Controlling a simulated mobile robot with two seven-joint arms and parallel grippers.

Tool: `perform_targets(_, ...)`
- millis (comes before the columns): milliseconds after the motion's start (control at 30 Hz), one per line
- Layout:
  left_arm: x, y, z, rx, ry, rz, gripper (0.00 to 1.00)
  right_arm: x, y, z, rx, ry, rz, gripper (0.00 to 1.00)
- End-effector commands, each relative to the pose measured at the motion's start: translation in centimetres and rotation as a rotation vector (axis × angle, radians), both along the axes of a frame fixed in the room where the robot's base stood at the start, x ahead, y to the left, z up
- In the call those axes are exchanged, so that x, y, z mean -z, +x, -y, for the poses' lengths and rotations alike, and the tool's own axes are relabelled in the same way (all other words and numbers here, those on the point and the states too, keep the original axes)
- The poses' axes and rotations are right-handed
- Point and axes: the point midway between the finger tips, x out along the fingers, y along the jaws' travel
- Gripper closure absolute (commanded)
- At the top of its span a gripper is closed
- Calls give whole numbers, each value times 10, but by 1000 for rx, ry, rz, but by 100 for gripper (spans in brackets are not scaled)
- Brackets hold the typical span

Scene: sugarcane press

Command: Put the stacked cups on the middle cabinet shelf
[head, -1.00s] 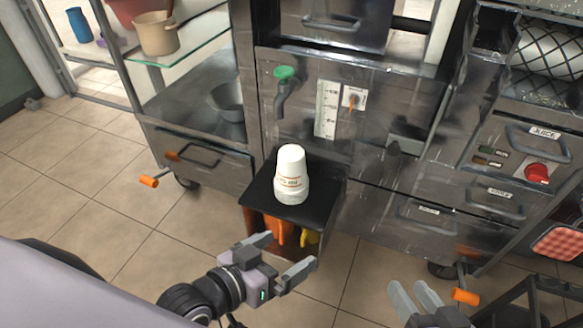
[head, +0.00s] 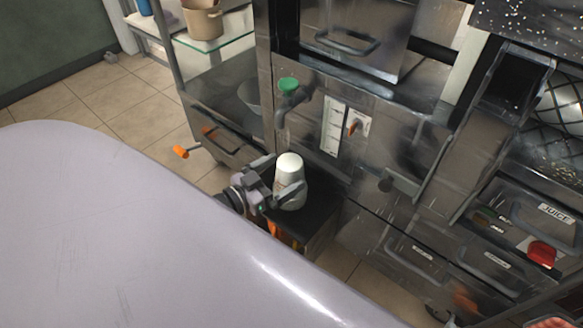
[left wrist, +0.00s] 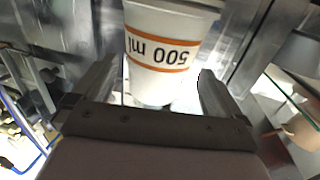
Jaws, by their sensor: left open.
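The stacked white cups (head: 290,172) stand upside down on a small black-topped stand (head: 318,208) in front of the steel machine. My left gripper (head: 276,190) is open at the cups, with its fingers to either side of their lower part. In the left wrist view the cups (left wrist: 165,50), printed "500 ml" with orange bands, sit between the two open fingers (left wrist: 158,88). Whether a finger touches them I cannot tell. The cabinet at the left has a glass upper shelf (head: 222,45) and a steel shelf (head: 212,92) below it. My right gripper is out of view.
A beige pot (head: 203,22) stands on the glass shelf and a grey bowl (head: 250,95) on the steel shelf. A green-handled tap (head: 289,88) juts out above and behind the cups. An orange handle (head: 181,152) sticks out by the cabinet drawer.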

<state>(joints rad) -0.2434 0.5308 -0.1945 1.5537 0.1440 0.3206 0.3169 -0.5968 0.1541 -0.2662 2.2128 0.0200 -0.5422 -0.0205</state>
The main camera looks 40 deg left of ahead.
Motion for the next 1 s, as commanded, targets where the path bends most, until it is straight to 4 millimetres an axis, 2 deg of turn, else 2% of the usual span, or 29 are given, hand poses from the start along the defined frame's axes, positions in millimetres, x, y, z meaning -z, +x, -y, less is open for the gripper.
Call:
perform_targets(300,6,38,14,1,0,1,0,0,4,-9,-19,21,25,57)
perform_targets(633,5,42,15,0,0,-1,0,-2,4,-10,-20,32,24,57)
perform_targets(667,5,42,15,0,0,-1,6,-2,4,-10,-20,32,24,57)
perform_targets(800,5,42,15,0,0,-1,52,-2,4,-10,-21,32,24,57)
perform_targets(867,5,42,15,0,0,-1,56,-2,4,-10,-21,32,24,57)
perform_targets(900,4,42,15,1,0,0,61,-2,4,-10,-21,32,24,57)
perform_targets(1000,4,42,15,1,0,0,61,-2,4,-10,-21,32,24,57)
